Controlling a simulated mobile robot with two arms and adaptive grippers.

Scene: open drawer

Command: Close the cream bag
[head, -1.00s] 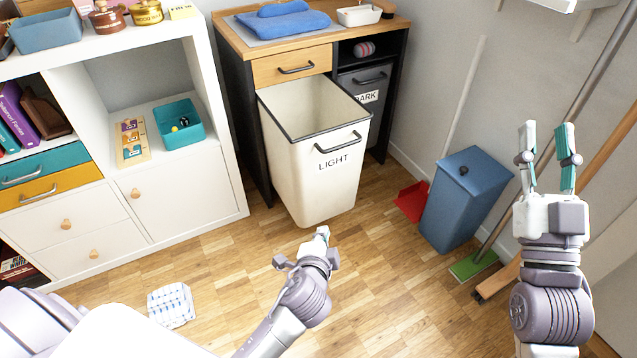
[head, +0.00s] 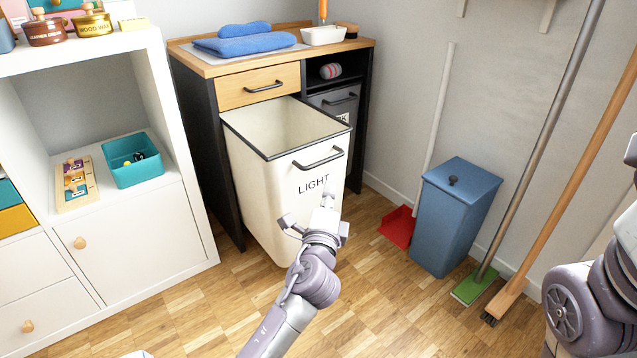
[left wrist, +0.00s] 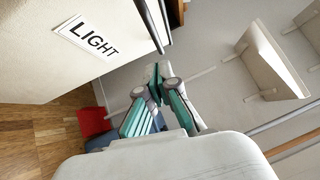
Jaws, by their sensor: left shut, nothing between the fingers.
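The cream bag (head: 262,180), a tall open-topped laundry bag labelled LIGHT, is pulled out from the dark cabinet. It has a dark rim and a dark bar handle (head: 318,160) on its front. My left gripper (head: 328,192) is shut and empty, in front of the bag and just below the handle in the head view. In the left wrist view the closed fingers (left wrist: 156,88) point toward the handle bar (left wrist: 150,22), with the bag's front (left wrist: 40,50) at the left; I cannot tell if they touch. My right gripper is mostly cut off at the right edge.
The cabinet (head: 205,140) has a closed wooden drawer (head: 245,92) above the bag and a dark bag (head: 335,100) beside it. A white shelf unit (head: 140,235) stands at left.

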